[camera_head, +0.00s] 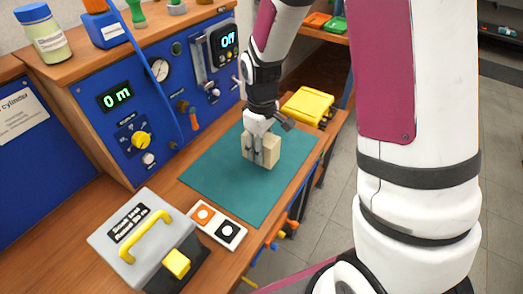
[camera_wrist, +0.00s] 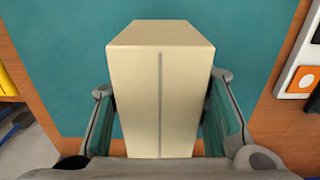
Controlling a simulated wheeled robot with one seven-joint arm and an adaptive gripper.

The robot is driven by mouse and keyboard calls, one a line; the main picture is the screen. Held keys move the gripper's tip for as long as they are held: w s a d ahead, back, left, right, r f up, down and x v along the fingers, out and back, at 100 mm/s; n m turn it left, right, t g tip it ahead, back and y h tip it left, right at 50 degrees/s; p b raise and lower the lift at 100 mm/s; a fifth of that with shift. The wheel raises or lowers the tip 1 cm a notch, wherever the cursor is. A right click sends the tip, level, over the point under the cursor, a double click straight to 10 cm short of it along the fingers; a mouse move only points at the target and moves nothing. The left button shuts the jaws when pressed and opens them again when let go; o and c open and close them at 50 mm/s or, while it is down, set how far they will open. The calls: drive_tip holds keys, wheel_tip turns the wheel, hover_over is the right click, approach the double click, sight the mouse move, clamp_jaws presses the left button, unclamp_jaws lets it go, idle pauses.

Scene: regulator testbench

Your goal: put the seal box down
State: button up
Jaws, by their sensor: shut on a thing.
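The seal box is a plain cream block (camera_head: 265,152) over the teal mat (camera_head: 225,185) on the wooden bench. In the wrist view the seal box (camera_wrist: 165,95) stands upright between the fingers, with a thin grey line down its facing side. My gripper (camera_head: 259,152) is shut on it, one finger at each side, and it also shows in the wrist view (camera_wrist: 165,125). The mat fills the area behind the box in the wrist view. I cannot tell whether the underside of the box touches the mat.
A blue test panel (camera_head: 165,95) with gauges and knobs stands behind the mat. A grey box with a yellow handle (camera_head: 140,232) and a plate with orange and black buttons (camera_head: 217,224) are at the front left. A yellow case (camera_head: 307,106) is beyond the mat. The mat's left part is bare.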

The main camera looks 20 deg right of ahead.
drive_tip(key=shift+w+d+f, duration=0.1)
drive_tip(key=shift+w+d, duration=0.1)
drive_tip(key=shift+w, duration=0.25)
drive_tip(key=shift+w+d, duration=0.2)
drive_tip(key=shift+w, duration=0.25)
drive_tip(key=shift+w+f, duration=0.15)
drive_tip(key=shift+f, duration=1.6)
drive_tip(key=shift+f, duration=0.15)
drive_tip(key=o, duration=1.2)
